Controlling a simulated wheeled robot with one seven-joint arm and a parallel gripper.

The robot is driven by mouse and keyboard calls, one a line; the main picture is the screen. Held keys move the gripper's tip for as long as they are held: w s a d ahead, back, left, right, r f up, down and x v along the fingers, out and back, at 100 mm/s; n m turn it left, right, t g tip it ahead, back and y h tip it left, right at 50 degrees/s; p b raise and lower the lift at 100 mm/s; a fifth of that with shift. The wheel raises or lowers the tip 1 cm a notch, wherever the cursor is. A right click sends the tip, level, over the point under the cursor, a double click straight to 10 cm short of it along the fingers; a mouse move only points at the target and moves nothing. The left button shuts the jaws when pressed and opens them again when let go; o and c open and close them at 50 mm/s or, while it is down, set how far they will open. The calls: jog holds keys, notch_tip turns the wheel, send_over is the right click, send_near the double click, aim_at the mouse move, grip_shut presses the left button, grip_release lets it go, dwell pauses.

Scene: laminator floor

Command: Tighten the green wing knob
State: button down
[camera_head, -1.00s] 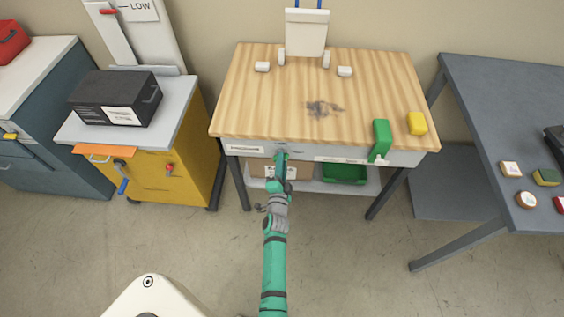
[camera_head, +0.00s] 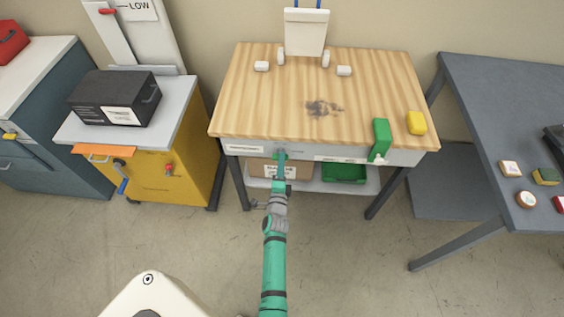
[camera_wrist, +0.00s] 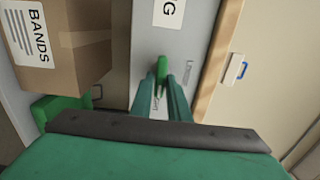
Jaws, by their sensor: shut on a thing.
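The green wing knob (camera_wrist: 161,72) is on the grey front panel (camera_wrist: 187,50) of the wooden-topped bench. It shows in the wrist view as a narrow upright green wing between the two fingertips. My gripper (camera_wrist: 164,88) is shut on it, with one teal finger on each side. In the head view my gripper (camera_head: 281,156) reaches the bench's front panel left of its middle, and the knob is mostly hidden behind the fingers. Small markings are on the panel beside the fingers, too blurred to read.
A cardboard box (camera_wrist: 60,45) and a green bin (camera_head: 345,173) sit on the shelf below the panel. A green block-like thing (camera_head: 381,135) hangs over the bench's front edge at right, near a yellow one (camera_head: 416,123). The floor in front is clear.

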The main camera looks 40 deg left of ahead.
jog(key=c, duration=1.8)
grip_release()
jog(key=shift+w+d, duration=0.1)
jog(key=shift+o, duration=0.2)
jog(key=v, duration=1.1)
